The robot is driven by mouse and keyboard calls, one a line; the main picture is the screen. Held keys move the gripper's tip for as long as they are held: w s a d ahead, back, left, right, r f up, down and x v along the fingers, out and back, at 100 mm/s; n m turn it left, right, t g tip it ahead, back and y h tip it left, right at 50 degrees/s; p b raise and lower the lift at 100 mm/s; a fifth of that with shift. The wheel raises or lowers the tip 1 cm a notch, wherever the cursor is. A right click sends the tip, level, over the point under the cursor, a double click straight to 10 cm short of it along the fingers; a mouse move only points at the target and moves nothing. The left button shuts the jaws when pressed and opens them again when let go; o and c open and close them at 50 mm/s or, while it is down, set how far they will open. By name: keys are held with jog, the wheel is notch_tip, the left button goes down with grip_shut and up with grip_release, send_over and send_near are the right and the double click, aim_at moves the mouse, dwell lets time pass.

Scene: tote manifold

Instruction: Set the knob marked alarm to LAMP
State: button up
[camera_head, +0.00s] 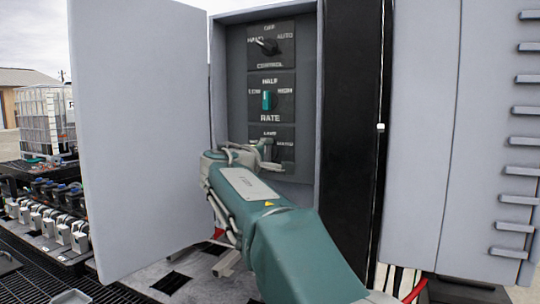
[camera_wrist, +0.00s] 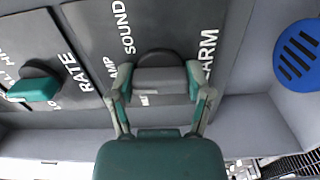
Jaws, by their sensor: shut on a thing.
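The alarm panel (camera_head: 285,168) is the lowest of three dark panels inside an open cabinet. My gripper (camera_head: 262,152) is in front of it and hides most of its face. In the wrist view the alarm knob (camera_wrist: 160,59) is between the two fingers of my gripper (camera_wrist: 160,82), which are shut on it from both sides. The word LAMP (camera_wrist: 110,72) is left of the knob, SOUND (camera_wrist: 125,27) is above it, and ALARM (camera_wrist: 208,55) is right of it. A third label below is partly hidden. I cannot tell where the knob points.
The rate panel has a teal knob (camera_head: 267,100), and the control panel above has a dark knob (camera_head: 266,46). The open cabinet door (camera_head: 140,130) stands at left.

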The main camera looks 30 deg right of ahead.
jog(key=shift+w+a+f+n, duration=0.15)
jog(key=shift+a+f+n, duration=0.1)
jog(key=shift+f+n, duration=0.05)
jog(key=o, duration=1)
jog(key=shift+a, duration=0.1)
jog(key=shift+o, duration=0.7)
jog(key=shift+a, duration=0.15)
jog(key=shift+r, duration=0.2)
jog(key=v, duration=1.2)
jog(key=shift+a+f, duration=0.15)
